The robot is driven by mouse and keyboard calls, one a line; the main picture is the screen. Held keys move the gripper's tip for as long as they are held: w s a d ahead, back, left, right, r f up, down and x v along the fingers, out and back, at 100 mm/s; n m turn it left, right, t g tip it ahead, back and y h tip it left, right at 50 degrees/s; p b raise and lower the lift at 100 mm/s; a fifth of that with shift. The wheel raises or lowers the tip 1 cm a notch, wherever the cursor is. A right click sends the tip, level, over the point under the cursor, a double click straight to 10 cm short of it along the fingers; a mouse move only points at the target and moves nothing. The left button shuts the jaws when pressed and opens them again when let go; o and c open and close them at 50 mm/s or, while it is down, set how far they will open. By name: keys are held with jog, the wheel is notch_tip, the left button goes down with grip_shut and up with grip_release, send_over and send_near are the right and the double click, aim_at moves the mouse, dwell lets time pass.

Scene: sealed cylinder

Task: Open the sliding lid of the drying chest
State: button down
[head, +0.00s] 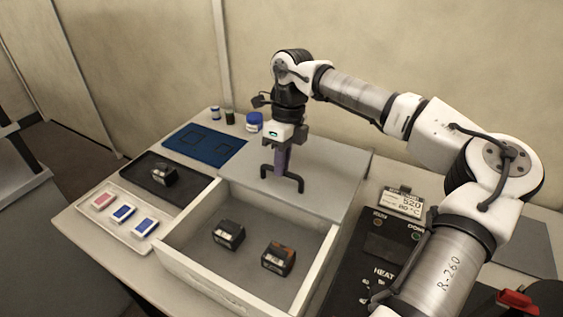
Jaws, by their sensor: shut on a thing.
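The drying chest (173,268) is a pale open-topped box in the middle of the table. Its grey sliding lid (325,165) lies back over the rear part, and the front part of the chest is open. A dark bracket-shaped handle (297,184) stands on the lid near its front edge. My gripper (281,172) points down at the handle and is shut on it; the exact finger contact is small in this view. Two dark block-shaped devices, one at left (228,234) and one with an orange-brown top (278,258), sit inside the chest.
A blue mat (205,145), a black tray (150,172) holding a dark device, and a pale tray (95,213) with red and blue cards lie left of the chest. Small jars (254,122) stand behind. A black heater unit (385,245) with a display stands close on the right.

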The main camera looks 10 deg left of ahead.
jog(key=c, duration=1.5)
grip_release()
jog(key=shift+o, duration=0.2)
jog(key=shift+r, duration=0.1)
notch_tip(320, 180, up, 14)
jog(key=w+b, duration=0.1)
jog(key=w, duration=0.1)
jog(key=shift+w+d+f, duration=0.25)
jog(key=shift+d, duration=0.15)
